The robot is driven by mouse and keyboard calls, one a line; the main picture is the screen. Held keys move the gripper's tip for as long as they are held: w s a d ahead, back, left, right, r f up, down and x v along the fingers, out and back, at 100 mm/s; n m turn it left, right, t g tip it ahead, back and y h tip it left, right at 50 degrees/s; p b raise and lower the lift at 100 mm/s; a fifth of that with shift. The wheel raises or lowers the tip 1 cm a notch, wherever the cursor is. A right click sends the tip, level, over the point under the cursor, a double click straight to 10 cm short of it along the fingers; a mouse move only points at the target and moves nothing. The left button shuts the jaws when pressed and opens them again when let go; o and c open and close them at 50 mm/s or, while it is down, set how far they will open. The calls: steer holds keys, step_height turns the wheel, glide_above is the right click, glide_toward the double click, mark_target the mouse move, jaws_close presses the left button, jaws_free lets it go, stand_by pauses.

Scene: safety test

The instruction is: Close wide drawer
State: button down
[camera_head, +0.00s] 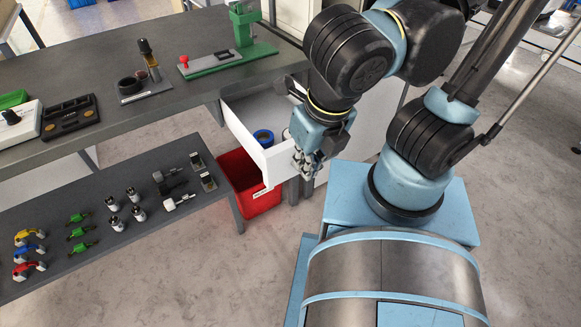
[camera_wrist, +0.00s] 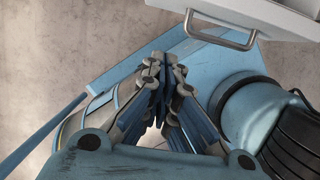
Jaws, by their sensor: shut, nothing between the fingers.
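The wide drawer (camera_head: 256,142) is a white drawer under the grey workbench, pulled open toward me. Its inside is visible from above, with a blue roll and another item partly hidden by my arm. My gripper (camera_head: 305,172) is shut and empty, at the drawer's front right side in the head view. In the wrist view my gripper (camera_wrist: 168,88) points down over my own base, its fingers together. The drawer front (camera_wrist: 270,15) with its metal handle (camera_wrist: 222,32) shows at the top right there, apart from the fingertips.
A red bin (camera_head: 248,183) stands on the floor beneath the drawer. A low grey table (camera_head: 90,205) with several small tools stands at the left. The workbench (camera_head: 100,60) holds a green fixture (camera_head: 240,45) near the drawer.

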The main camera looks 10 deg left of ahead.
mark_target(289, 170)
steer(key=shift+w+a+f, duration=0.7)
steer(key=shift+f, duration=0.65)
steer(key=shift+w+a+f, duration=0.7)
steer(key=shift+a+f, duration=0.05)
steer(key=shift+f, duration=0.6)
steer(key=shift+w+a+f, duration=0.7)
steer(key=shift+f, duration=0.65)
steer(key=shift+w, duration=0.1)
steer(key=w+a, duration=1.9)
steer(key=shift+w+a, duration=0.15)
steer(key=shift+a, duration=0.05)
